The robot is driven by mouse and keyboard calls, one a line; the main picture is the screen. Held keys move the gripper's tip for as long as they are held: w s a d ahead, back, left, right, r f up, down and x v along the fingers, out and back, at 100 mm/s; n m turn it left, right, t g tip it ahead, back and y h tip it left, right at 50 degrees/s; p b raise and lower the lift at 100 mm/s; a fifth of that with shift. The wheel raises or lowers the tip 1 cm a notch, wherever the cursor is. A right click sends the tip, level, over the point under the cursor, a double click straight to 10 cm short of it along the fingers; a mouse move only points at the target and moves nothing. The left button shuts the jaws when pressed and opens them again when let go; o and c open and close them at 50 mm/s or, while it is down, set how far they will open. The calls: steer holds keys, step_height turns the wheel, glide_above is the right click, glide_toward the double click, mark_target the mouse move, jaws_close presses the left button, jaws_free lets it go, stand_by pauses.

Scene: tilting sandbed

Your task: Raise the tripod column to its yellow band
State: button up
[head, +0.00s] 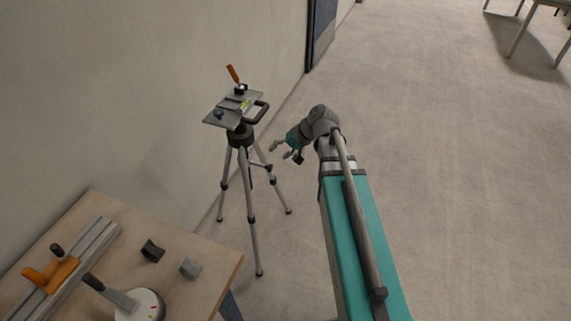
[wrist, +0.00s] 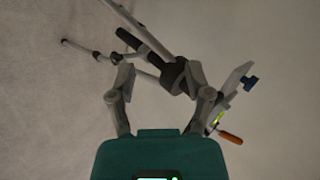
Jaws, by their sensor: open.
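The tripod (head: 251,205) stands upright on the floor by the wall, on spread grey legs. Its dark collar (head: 240,136) is under a tilted grey head plate (head: 221,116), which carries a blue knob, a yellow-green patch, an orange-handled lever (head: 233,74) and a black loop handle (head: 261,112). No yellow band on the column can be made out. My gripper (head: 286,151) is open and empty, right of the tripod below the plate. In the wrist view, the dark collar (wrist: 173,78) shows beyond and between my open fingers (wrist: 157,78); I see no contact.
A wooden bench (head: 210,257) at lower left holds an orange-handled slide (head: 62,270), a round dial (head: 140,305) and two small blocks. The wall is close behind the tripod. Floor (head: 450,180) to the right is clear; a table (head: 540,25) stands far off.

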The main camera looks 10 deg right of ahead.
steer(key=s+n+g+h+p, duration=0.2)
steer(key=s+h+p, duration=0.2)
steer(key=s, duration=0.4)
steer(key=shift+a+r+h, duration=0.2)
steer(key=shift+r+h, duration=0.15)
steer(key=shift+h, duration=0.05)
steer(key=shift+s, duration=0.1)
steer(key=w+d+r+m+t+y+b, duration=0.2)
steer(key=w+d+m+t+y+b, duration=0.1)
steer(key=w, duration=0.6)
steer(key=w+d+r+m+t+y+b, duration=0.2)
steer(key=w+d+t+y+b, duration=0.3)
steer(key=w, duration=0.4)
steer(key=shift+w+d+m+y+b, duration=0.3)
steer(key=shift+d+m+y+b, duration=0.25)
steer(key=shift+y+b, duration=0.4)
steer(key=shift+w+a, duration=0.1)
steer(key=shift+a, duration=0.1)
